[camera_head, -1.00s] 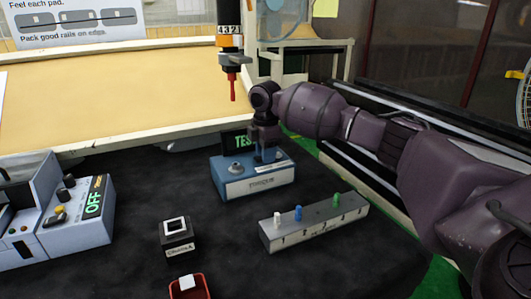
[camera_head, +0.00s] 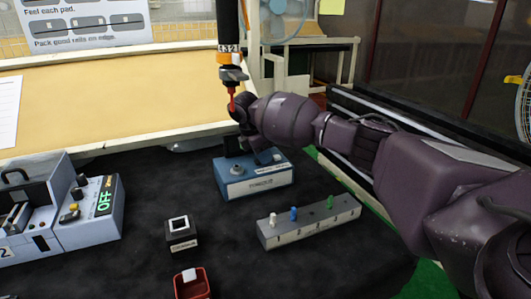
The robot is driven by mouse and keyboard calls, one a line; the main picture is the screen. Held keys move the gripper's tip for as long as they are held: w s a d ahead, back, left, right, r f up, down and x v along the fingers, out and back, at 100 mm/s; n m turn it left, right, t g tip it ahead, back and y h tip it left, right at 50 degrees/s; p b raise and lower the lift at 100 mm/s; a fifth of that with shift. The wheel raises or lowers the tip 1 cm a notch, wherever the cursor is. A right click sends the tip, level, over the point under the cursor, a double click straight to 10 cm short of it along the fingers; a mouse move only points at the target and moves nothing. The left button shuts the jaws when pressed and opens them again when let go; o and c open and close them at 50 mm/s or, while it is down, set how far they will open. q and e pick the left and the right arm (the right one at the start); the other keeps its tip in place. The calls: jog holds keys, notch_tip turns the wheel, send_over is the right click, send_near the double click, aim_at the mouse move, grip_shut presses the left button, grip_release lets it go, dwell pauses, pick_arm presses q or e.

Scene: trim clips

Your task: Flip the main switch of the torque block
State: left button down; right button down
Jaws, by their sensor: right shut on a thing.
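The torque block (camera_head: 256,184) is a blue box with a pale front label, standing on the dark mat at the middle. A knob (camera_head: 237,169) sits on the left of its top. My right gripper (camera_head: 236,116) is above and behind the block, at the red tip (camera_head: 231,99) of the hanging driver (camera_head: 230,62), which has an orange band. It appears shut on this tip; its fingers are mostly hidden by the wrist. The main switch cannot be made out clearly, and no lit text shows on the block's screen. My left gripper is out of view.
A grey rail (camera_head: 308,222) with white, blue and green pegs lies at right of centre. A small black box (camera_head: 179,233) and a red bin (camera_head: 192,285) stand in front. A grey machine (camera_head: 88,222) reading OFF is at left. Bare mat lies between.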

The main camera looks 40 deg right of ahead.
jog(key=c, duration=1.3)
grip_release()
jog(key=shift+c, duration=0.2)
jog(key=o, duration=0.4)
jog(key=shift+p+v, duration=0.75)
jog(key=shift+v, duration=4.65)
